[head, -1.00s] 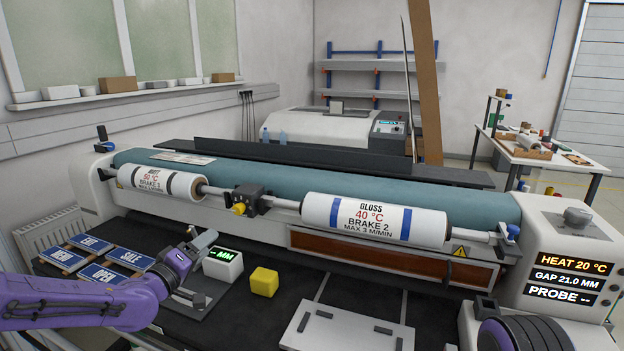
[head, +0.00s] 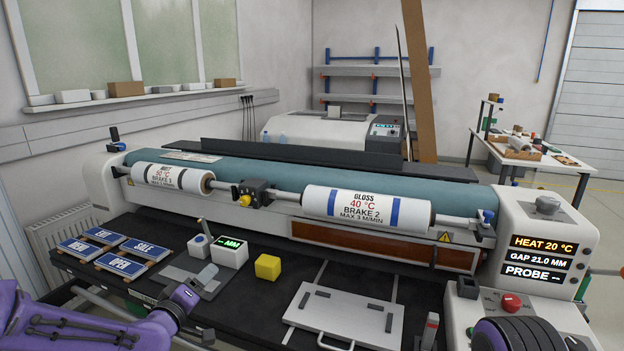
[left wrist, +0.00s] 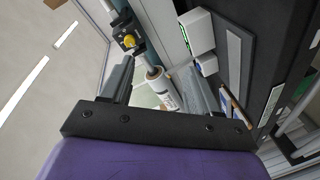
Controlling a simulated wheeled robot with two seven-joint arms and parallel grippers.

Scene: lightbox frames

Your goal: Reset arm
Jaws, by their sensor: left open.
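My left arm, purple, comes in at the lower left of the head view. Its gripper (head: 206,275) is over the front of the black table, near a grey plate (head: 180,283). In the left wrist view both fingers of the gripper (left wrist: 158,68) stand well apart with nothing between them, so it is open and empty. A roll and the yellow-knobbed bracket show beyond the fingers there. Part of my right arm, dark and ringed, shows at the lower right of the head view; its gripper is out of sight.
A laminator with a teal roller (head: 300,178) and white GLOSS roll (head: 366,207) spans the table's back. On the table are blue sign plates (head: 120,264), a display box (head: 231,253), a yellow cube (head: 268,267) and a white board (head: 335,318). A red button (head: 510,303) is at right.

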